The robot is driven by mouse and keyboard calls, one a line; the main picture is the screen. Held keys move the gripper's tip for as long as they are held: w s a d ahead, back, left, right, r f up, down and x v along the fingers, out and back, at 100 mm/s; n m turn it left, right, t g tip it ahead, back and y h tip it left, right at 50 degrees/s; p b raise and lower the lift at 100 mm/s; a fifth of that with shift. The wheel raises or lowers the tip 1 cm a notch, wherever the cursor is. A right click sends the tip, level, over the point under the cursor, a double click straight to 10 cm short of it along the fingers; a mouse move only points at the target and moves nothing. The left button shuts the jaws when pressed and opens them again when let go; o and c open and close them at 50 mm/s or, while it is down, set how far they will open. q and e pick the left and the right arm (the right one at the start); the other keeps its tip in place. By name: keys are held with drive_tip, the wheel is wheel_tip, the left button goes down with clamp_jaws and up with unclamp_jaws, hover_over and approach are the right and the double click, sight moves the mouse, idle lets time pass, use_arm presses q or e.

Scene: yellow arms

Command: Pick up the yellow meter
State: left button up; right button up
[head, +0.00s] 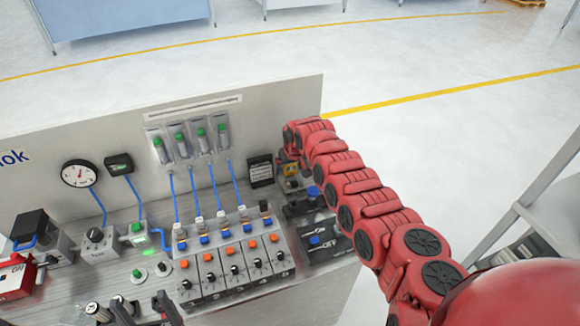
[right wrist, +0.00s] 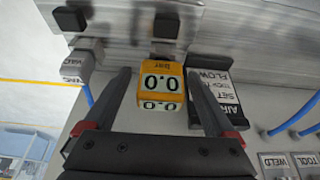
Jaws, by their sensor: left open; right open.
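The yellow meter (right wrist: 161,84) shows in the right wrist view, with a 0.0 display on its face. My right gripper (right wrist: 159,76) is open, with one finger on each side of the meter and a visible gap on both sides. In the head view the right arm hides most of this gripper. My left gripper (head: 132,311) is open and empty at the bottom left, low over the bench.
A black air-flow label plate (right wrist: 212,85) stands right beside the meter in the right wrist view. A panel (head: 240,110) rises behind the bench, with a gauge (head: 79,173), tubes and blue hoses. Several switch modules (head: 235,265) fill the bench middle.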

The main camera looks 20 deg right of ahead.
drive_tip(key=shift+w+f, duration=0.1)
clamp_jaws()
idle(0.5)
drive_tip(key=shift+r+b, duration=0.55)
drive_tip(key=shift+r, duration=0.25)
drive_tip(key=shift+b+v, duration=0.65)
drive_tip(key=shift+v, duration=0.15)
drive_tip(key=s+a+r+b, duration=0.1)
drive_tip(key=s+a+b, duration=0.1)
drive_tip(key=s, duration=0.5)
drive_tip(key=s+a+r+b, duration=0.1)
drive_tip(key=s+a+b, duration=0.1)
drive_tip(key=s, duration=0.6)
drive_tip(key=shift+b, duration=0.85)
